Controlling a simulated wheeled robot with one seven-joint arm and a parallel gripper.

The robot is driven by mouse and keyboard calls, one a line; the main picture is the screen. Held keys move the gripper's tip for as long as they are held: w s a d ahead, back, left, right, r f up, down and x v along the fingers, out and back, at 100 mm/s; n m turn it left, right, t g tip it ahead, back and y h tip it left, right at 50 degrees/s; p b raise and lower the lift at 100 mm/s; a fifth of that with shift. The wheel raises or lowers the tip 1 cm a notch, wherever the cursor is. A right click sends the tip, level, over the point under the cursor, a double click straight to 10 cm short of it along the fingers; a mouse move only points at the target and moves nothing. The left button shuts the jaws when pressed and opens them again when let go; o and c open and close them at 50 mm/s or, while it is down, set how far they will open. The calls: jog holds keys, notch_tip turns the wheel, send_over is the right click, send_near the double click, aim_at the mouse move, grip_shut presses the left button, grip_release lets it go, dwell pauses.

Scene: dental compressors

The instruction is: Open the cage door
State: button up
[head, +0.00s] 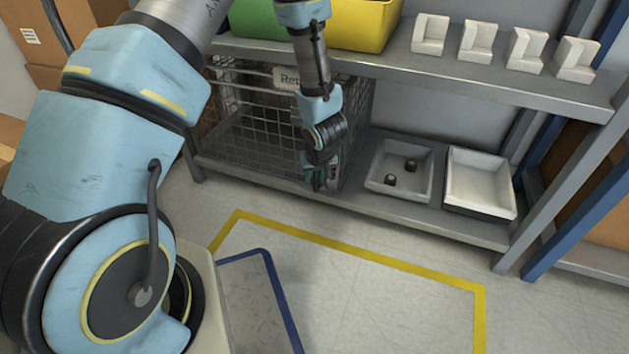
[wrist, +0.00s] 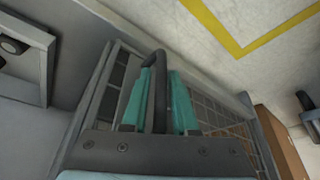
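The wire cage (head: 255,130) stands on the lower shelf, with a label on its upper front. Its mesh front looks closed. My gripper (head: 322,180) is low at the cage's front right corner. In the wrist view, a dark curved door handle (wrist: 160,85) runs between the two teal fingers of my gripper (wrist: 162,85). The fingers sit close on both sides of the handle, with little or no gap showing, and look shut on it. My gripper and forearm hide the handle and part of the cage front in the head view.
Right of the cage are a grey tray (head: 376,181) holding two small dark pieces and a white tray (head: 484,187). Above, the upper shelf (head: 470,72) holds a yellow bin (head: 365,25) and several white holders. The floor (head: 390,300) in front, marked with yellow tape, is mostly clear.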

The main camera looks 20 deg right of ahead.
dwell(0.3)
grip_shut()
dwell(1.3)
